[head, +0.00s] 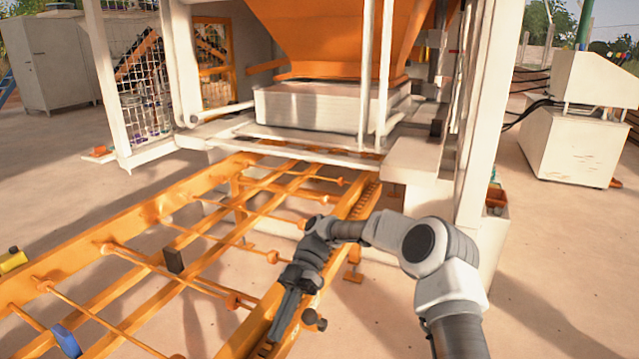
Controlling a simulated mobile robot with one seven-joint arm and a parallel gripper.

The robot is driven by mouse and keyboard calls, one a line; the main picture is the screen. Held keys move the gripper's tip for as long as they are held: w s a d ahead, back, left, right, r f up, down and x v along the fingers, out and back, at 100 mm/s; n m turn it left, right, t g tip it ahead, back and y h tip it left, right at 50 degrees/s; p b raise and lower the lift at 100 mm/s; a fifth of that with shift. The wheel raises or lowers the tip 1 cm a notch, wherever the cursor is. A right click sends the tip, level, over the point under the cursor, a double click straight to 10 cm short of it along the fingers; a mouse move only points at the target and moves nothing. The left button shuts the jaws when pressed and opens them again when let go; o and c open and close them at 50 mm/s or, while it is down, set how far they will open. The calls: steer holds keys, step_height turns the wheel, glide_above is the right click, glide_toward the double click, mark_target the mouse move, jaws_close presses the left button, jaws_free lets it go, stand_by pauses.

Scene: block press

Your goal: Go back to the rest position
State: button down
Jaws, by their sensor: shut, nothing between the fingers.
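My gripper (281,322) hangs at the lower middle of the head view, pointing down and slightly left. It is shut and empty. It appears over the right-hand orange rail of the conveyor frame (60,276); whether it touches the rail I cannot tell. My grey and white arm reaches in from the lower right, bent at the elbow.
A white post (482,120) rises close behind my arm. A white control cabinet (575,140) is at the right. Bare ground lies free at lower right.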

steer(key=s+d+r+m+t+h, duration=0.2)
steer(key=s+d+r+m+t, duration=0.25)
steer(key=d+r+m, duration=0.2)
steer(key=s+d+r+m+t+h, duration=0.25)
steer(key=d+r+m+t, duration=0.25)
steer(key=r+m, duration=0.25)
steer(key=s+d+r+m+t, duration=0.4)
steer(key=s+d+m+t, duration=0.4)
steer(key=s+d+m, duration=0.5)
step_height(320, 180, up, 16)
steer(key=a+m+p, duration=0.1)
steer(key=p, duration=1.6)
steer(key=shift+w+a+r, duration=0.2)
steer(key=shift+w+a, duration=0.15)
steer(key=shift+a, duration=0.05)
steer(key=shift+a+h, duration=0.15)
steer(key=shift+h, duration=0.1)
